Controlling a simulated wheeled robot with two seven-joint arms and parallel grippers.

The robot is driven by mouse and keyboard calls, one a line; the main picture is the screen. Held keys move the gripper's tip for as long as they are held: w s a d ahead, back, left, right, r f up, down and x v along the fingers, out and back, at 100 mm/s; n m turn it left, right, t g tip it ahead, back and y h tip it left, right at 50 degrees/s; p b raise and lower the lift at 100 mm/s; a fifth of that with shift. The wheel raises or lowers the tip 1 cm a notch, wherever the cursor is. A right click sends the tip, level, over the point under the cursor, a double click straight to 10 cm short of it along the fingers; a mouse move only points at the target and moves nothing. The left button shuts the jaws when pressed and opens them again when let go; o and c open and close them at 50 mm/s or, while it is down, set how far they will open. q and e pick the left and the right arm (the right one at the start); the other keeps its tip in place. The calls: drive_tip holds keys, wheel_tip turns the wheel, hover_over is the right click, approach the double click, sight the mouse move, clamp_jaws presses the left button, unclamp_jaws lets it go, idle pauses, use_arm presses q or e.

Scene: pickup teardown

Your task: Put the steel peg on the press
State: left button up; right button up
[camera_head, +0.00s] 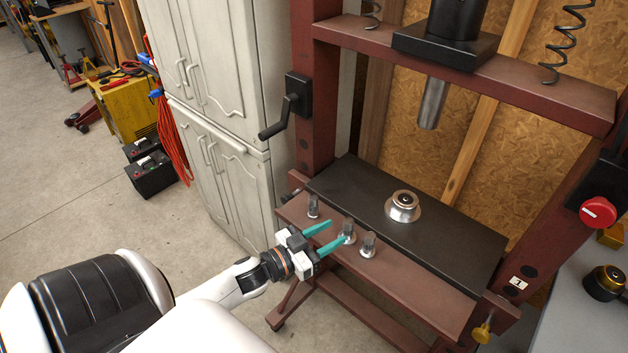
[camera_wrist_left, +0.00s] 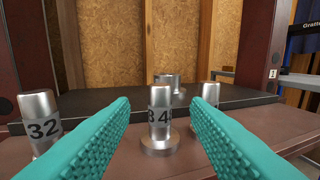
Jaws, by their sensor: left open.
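Three steel pegs stand upright in a row on the press's red front beam (camera_head: 420,290): a left peg (camera_head: 313,206), a middle peg (camera_head: 349,227) and a right peg (camera_head: 369,242). In the left wrist view the left peg (camera_wrist_left: 41,122) reads 32 and the middle peg (camera_wrist_left: 159,120) reads 34; the right peg (camera_wrist_left: 209,93) is partly hidden by a finger. My left gripper (camera_head: 337,230) is open, its teal fingers pointing at the middle peg, which shows centred between the fingertips. The press has a black bed (camera_head: 450,235) and a steel ram (camera_head: 433,103) above. My right gripper is not in view.
A round steel piece (camera_head: 403,207) sits on the bed, below the ram. The press's red uprights (camera_head: 318,120) flank the bed. A crank handle (camera_head: 285,115) juts from the left one.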

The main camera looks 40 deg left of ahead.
use_arm(q)
drive_tip(key=shift+v, duration=2.05)
drive_tip(key=shift+w, duration=0.1)
